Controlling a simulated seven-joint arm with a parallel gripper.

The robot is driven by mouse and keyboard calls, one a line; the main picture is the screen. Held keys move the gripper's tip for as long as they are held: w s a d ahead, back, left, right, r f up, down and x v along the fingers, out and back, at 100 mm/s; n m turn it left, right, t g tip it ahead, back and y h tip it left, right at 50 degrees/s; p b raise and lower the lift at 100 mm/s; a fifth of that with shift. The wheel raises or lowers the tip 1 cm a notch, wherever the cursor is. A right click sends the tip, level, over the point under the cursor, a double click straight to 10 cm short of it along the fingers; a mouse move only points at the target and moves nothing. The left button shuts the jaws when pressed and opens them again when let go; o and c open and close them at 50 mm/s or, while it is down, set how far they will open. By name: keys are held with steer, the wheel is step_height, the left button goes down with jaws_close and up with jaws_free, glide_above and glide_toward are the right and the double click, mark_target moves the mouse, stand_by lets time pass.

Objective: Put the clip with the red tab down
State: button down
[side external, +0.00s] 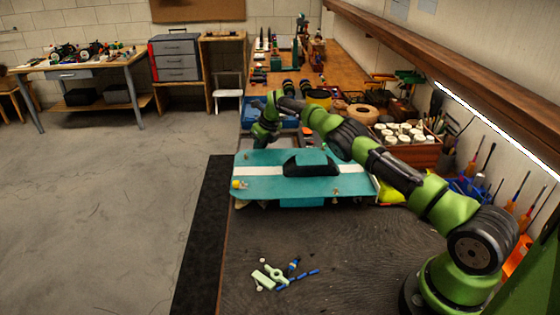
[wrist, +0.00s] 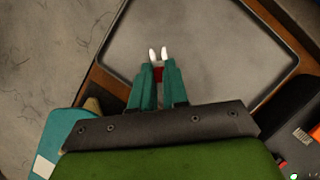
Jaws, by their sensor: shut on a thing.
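My gripper (wrist: 158,66) points into the wrist view, its two teal fingers nearly together. A small red piece (wrist: 158,74), which looks like the red tab of the clip, shows between the fingers. The rest of the clip is too small or hidden to make out.
The teal car body (side external: 257,185) with a white stripe stands on the bench in front of the tray. Light green and blue small parts (side external: 268,276) lie at the bench's front. A wooden box with white jars (side external: 405,134) stands at the right.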

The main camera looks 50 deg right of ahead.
steer(key=shift+f, duration=0.2)
steer(key=c, duration=1.1)
jaws_free()
